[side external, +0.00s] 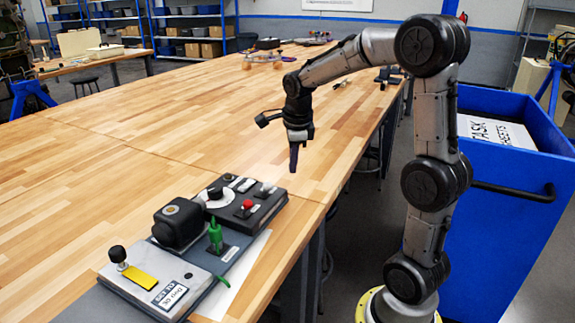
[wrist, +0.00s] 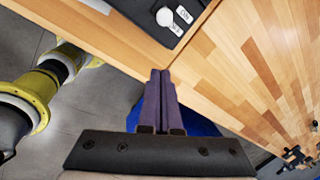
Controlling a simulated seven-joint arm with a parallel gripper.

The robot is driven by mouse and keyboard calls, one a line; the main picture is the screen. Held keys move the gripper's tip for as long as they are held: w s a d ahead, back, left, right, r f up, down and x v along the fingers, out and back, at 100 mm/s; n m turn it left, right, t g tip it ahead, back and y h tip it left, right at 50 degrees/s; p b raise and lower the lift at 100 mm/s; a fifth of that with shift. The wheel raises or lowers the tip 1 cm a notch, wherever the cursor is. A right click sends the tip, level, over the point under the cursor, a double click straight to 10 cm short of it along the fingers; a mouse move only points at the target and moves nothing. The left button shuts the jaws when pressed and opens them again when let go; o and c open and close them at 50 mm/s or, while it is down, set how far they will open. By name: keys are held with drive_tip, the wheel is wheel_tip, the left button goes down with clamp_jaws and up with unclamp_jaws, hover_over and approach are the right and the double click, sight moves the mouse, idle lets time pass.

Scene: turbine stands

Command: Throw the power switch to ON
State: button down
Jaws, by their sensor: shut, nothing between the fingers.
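A dark control console (side external: 262,214) sits at the table's near end. It carries a white round dial, a red button (side external: 248,205) and small light-coloured controls. A green handle (side external: 215,236) stands upright beside it. A ball-topped lever (side external: 119,256) stands beside a yellow plate on a grey box. My gripper (side external: 293,168) is shut and empty, pointing down above the table's right edge, apart from the console. In the wrist view, its purple fingers (wrist: 160,75) are together, and part of a dark panel (wrist: 148,12) shows beyond them.
A black block-shaped device (side external: 179,224) stands beside the console. A blue bin (side external: 520,225) with a task sheets sign stands right of my arm. The wooden table (side external: 150,130) is largely clear beyond the devices. Several items lie at its far end.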

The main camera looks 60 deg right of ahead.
sight(267, 189)
drive_tip(key=x, duration=0.8)
drive_tip(key=shift+f, duration=0.2)
drive_tip(key=shift+w+a+r, duration=0.35)
drive_tip(key=shift+w+a, duration=0.1)
drive_tip(key=shift+w, duration=0.05)
drive_tip(key=shift+w+a+r, duration=0.35)
drive_tip(key=shift+w+a, duration=0.05)
drive_tip(key=shift+w, duration=0.15)
drive_tip(key=shift+w+a+r, duration=0.25)
drive_tip(key=shift+w+a, duration=0.15)
drive_tip(key=shift+w, duration=0.05)
drive_tip(key=shift+w+r+g, duration=0.3)
drive_tip(key=shift+w+g, duration=0.15)
drive_tip(key=shift+g, duration=0.45)
drive_tip(key=shift+w, duration=0.1)
drive_tip(key=w+g, duration=0.1)
drive_tip(key=g, duration=0.1)
drive_tip(key=w+g, duration=0.1)
drive_tip(key=g, duration=0.1)
drive_tip(key=shift+w+r+n, duration=0.2)
drive_tip(key=shift+r+n, duration=0.15)
drive_tip(key=shift+n, duration=0.05)
drive_tip(key=shift+w+r, duration=0.1)
drive_tip(key=shift+w, duration=1.15)
